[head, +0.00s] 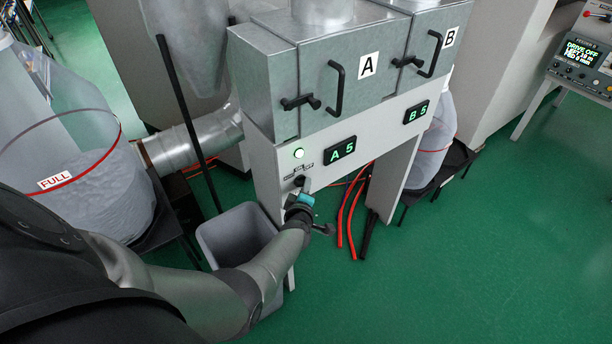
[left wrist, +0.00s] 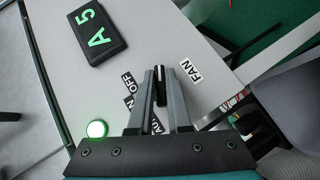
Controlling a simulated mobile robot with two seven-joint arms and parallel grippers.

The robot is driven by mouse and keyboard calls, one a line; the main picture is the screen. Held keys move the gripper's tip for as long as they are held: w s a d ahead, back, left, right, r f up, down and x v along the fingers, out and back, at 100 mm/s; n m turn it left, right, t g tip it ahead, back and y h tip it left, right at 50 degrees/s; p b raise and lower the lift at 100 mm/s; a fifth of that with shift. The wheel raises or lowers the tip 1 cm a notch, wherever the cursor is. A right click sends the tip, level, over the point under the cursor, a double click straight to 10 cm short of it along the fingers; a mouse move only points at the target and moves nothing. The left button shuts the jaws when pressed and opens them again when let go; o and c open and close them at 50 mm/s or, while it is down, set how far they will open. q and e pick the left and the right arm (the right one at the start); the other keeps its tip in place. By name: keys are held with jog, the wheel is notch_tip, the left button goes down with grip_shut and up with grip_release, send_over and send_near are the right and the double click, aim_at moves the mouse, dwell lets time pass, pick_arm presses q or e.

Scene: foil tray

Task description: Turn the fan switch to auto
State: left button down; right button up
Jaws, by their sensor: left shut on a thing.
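The fan switch is a small black knob on the pale front panel (head: 262,160) of the machine, below the green light. In the left wrist view the knob (left wrist: 159,76) shows a pale line and lies between my fingertips. My left gripper (head: 301,187) is shut on it; in the left wrist view the gripper (left wrist: 160,88) has one finger on each side. The FAN label (left wrist: 191,70) is clear to the right of the knob. The OFF label (left wrist: 127,84) is at left; the ON and AUTO labels are partly covered by my fingers. The setting it points to is unclear.
A lit green lamp (head: 298,153) and the A 5 display (head: 340,151) are near the switch. A grey bin (head: 222,233) stands below my left arm. Red hoses (head: 345,225) hang to the right. A bag marked FULL (head: 88,160) is at left. The right floor is clear.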

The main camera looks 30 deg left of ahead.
pick_arm(q)
jog(key=shift+a+r+m+g+p, duration=0.45)
jog(key=shift+g+p, duration=0.25)
jog(key=shift+p, duration=0.4)
jog(key=shift+f+m+g+p, duration=0.15)
jog(key=shift+m+g+p, duration=0.1)
jog(key=shift+g+p, duration=0.25)
jog(key=shift+y, duration=0.3)
jog(key=c, duration=0.9)
grip_release()
jog(key=shift+o, duration=0.2)
jog(key=shift+s, duration=0.1)
